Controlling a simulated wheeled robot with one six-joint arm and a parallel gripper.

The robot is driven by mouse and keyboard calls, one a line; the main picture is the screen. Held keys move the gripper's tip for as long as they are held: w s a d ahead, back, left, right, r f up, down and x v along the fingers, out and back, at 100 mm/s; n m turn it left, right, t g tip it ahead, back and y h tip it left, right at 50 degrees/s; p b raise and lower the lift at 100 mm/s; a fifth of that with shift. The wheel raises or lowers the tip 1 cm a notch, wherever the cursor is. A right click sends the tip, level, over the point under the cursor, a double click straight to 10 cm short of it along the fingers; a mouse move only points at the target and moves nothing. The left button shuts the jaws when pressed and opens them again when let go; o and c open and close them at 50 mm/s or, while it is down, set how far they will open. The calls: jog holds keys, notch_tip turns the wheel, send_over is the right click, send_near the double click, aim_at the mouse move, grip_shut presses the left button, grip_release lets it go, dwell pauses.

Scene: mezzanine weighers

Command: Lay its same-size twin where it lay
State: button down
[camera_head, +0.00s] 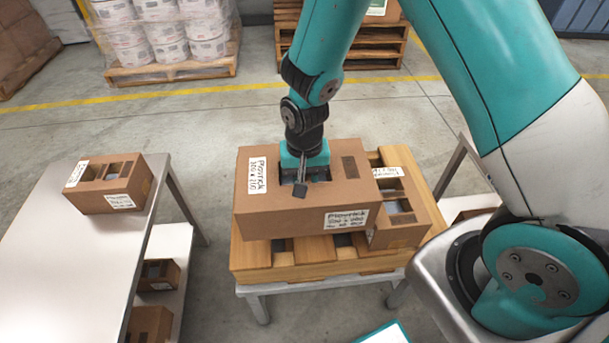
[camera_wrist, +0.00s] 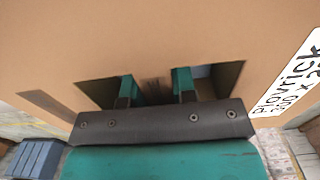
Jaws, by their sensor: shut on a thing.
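A large brown carton (camera_head: 310,208) with white "Plovrick" labels is gripped at its top. My gripper (camera_head: 304,178) is shut on the strip between two cut-outs in its top; the wrist view shows both teal fingers (camera_wrist: 155,88) reaching into the cut-outs. The carton is over a slatted wooden pallet (camera_head: 290,258); I cannot tell whether it touches the slats. A second brown carton (camera_head: 410,222) with open cut-outs is on the pallet at right, partly hidden by the held one. A smaller labelled carton (camera_head: 108,184) sits on the left table.
The left metal table (camera_head: 75,245) is mostly bare. Small cartons (camera_head: 158,274) are on its lower shelf. The pallet rests on a low metal stand (camera_head: 320,284). A partly hidden carton shows at right (camera_head: 470,212). Wrapped tubs on a pallet (camera_head: 160,38) stand at the back.

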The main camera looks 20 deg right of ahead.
jog(key=shift+f+b, duration=3.6)
jog(key=shift+f, duration=1.8)
jog(key=shift+f, duration=0.3)
jog(key=c, duration=0.8)
grip_release()
jog(key=shift+c, duration=0.2)
